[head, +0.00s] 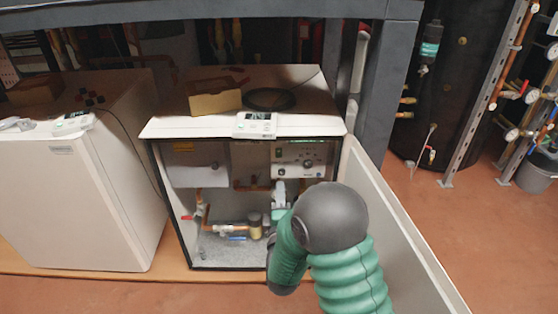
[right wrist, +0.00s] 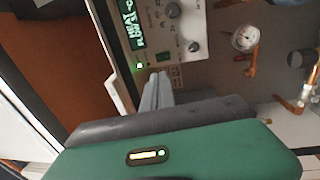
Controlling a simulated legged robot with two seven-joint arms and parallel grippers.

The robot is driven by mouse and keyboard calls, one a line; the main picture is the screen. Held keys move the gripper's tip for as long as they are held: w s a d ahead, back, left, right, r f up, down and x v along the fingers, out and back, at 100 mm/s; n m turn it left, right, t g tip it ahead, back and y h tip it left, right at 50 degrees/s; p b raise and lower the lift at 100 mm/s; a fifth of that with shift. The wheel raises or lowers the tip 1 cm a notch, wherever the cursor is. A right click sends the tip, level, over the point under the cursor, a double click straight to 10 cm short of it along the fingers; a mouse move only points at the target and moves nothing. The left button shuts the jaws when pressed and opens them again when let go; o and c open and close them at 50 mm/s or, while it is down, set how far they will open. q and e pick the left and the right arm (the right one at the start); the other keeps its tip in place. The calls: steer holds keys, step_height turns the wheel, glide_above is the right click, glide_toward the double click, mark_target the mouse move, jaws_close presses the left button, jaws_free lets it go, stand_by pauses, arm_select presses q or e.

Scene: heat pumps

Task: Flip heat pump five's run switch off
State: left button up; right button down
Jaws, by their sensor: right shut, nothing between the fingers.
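The open heat pump (head: 240,127) stands in the middle of the head view, with a pale control panel (head: 317,157) at its upper right inside. In the right wrist view the control panel (right wrist: 198,12) appears turned sideways, with a green-lit display (right wrist: 130,22), dark knobs, a small green light (right wrist: 139,66) and a dark switch (right wrist: 162,78). My right gripper (head: 280,188) is shut and empty just below the panel. Its fingertips (right wrist: 157,78) are close to the dark switch in the wrist view; contact cannot be told. The pump's number cannot be read. My left gripper is out of view.
A closed white unit (head: 90,195) stands to the left. The open side door (head: 390,225) extends along the right of my arm. A cardboard box (head: 215,98) and black coil (head: 268,99) lie on top. Copper pipes (head: 225,227) run low inside the cabinet.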

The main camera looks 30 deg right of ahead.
mark_target(279, 152)
steer(key=b+x, duration=0.5)
steer(key=x, duration=0.8)
steer(key=shift+w, duration=0.1)
